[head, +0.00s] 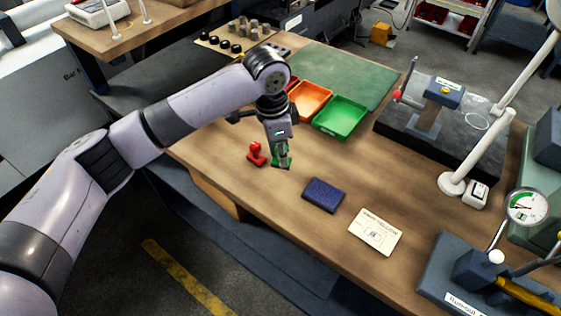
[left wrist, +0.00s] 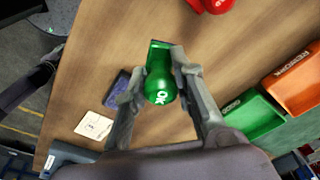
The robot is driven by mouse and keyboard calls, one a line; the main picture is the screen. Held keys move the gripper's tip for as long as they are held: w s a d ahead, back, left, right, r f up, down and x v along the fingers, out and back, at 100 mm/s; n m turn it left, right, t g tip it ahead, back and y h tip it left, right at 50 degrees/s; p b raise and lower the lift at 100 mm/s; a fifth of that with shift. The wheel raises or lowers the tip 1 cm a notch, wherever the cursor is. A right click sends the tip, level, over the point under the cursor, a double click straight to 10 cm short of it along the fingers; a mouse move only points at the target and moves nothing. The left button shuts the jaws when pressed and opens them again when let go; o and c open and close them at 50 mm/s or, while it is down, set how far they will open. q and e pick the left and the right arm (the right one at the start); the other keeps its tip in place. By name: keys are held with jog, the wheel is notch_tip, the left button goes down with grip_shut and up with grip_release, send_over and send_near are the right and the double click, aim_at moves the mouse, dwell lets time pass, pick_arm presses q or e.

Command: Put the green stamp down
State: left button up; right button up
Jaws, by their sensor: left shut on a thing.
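The green stamp (left wrist: 160,87) is between the fingers of my left gripper (left wrist: 158,82) in the left wrist view, with "OK" on its round knob. My left gripper (head: 281,152) is shut on it. In the head view the stamp's green base (head: 282,164) shows below the fingers, over the wooden table (head: 225,178); I cannot tell whether it touches the wood. A red stamp (head: 256,153) stands upright just left of it and also shows at the top of the left wrist view (left wrist: 215,4). My right gripper is in neither view.
A dark blue pad (head: 324,194) and a white card (head: 376,233) lie to the right along the front. Green (head: 341,117) and orange (head: 311,100) trays stand behind. A dark plate with a fixture (head: 440,112) is at right. Bare wood lies around the stamps.

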pick_arm(q)
jog(key=shift+f, duration=0.7)
notch_tip(320, 180, down, 4)
jog(key=shift+r+p, duration=0.1)
jog(key=shift+p, duration=0.35)
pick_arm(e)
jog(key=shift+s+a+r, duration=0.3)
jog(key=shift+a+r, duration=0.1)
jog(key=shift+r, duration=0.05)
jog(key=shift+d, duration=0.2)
pick_arm(q)
jog(key=o, duration=0.9)
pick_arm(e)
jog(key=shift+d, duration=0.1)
pick_arm(q)
jog(key=r+b, duration=0.1)
jog(key=r, duration=0.3)
jog(key=r+b, duration=0.1)
jog(key=r, duration=0.3)
jog(key=a+r, duration=0.1)
jog(key=r, duration=0.3)
jog(key=shift+s+a+b, duration=0.1)
jog(key=shift+s+b, duration=0.15)
jog(key=shift+b, duration=0.15)
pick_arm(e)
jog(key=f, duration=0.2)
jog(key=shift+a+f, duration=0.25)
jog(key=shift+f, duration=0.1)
pick_arm(q)
jog(key=shift+f, duration=0.1)
